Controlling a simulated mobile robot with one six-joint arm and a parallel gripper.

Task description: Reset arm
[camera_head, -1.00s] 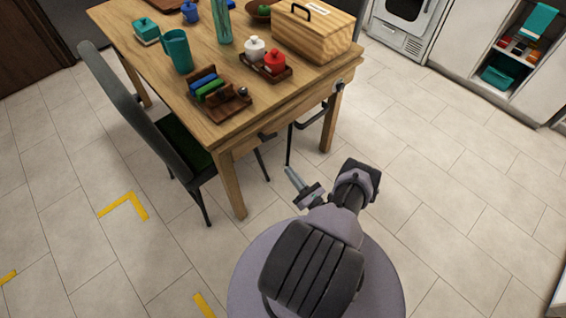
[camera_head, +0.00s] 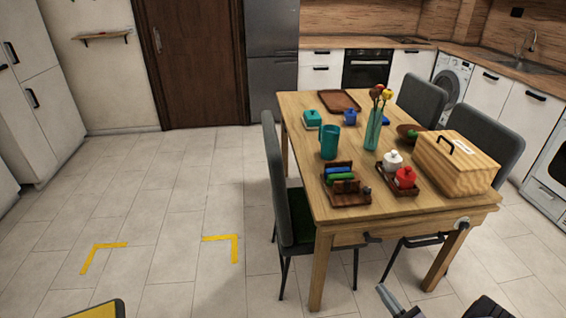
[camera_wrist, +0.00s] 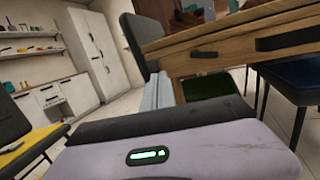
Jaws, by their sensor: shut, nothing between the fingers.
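My gripper (camera_head: 388,297) shows only in part at the bottom edge of the head view, low in front of the table. In the wrist view my gripper's pale grey fingers (camera_wrist: 158,92) are together with nothing held. Part of my dark arm shows at the bottom right of the head view. The rest of the arm is out of frame.
The wooden table (camera_head: 290,130) holds a bread box (camera_head: 455,165), a teal mug (camera_head: 329,142) and other tableware. A grey chair (camera_head: 275,180) stands at its left side. A yellow-topped object (camera_head: 98,310) is at the lower left. The floor to the left is clear, with yellow corner marks (camera_head: 235,248).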

